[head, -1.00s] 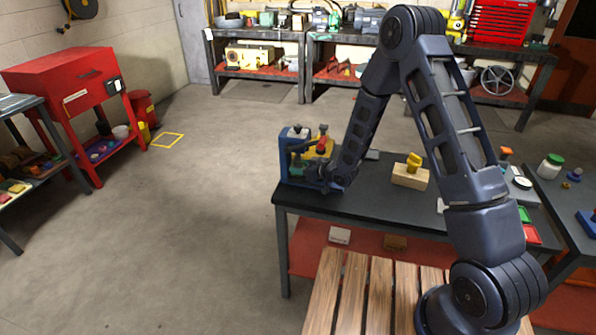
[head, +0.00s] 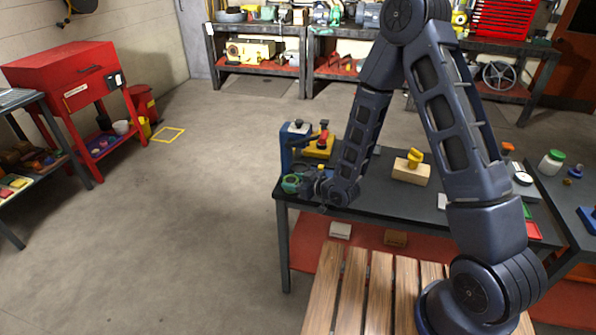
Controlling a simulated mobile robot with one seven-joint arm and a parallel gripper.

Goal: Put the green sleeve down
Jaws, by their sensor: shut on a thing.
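The green sleeve (head: 291,183) shows as a small ring at the front left corner of the dark table (head: 400,205). My gripper (head: 299,184) is just right of it, low over the table's front edge, and is shut on it. The fingers are small and partly hidden by the wrist. I cannot tell whether the sleeve touches the tabletop.
A blue stand (head: 287,148) and a yellow block with a red handle (head: 320,146) are just behind my gripper. A wooden block with a yellow knob (head: 411,172) stands to the right. The tabletop between is partly hidden by my arm.

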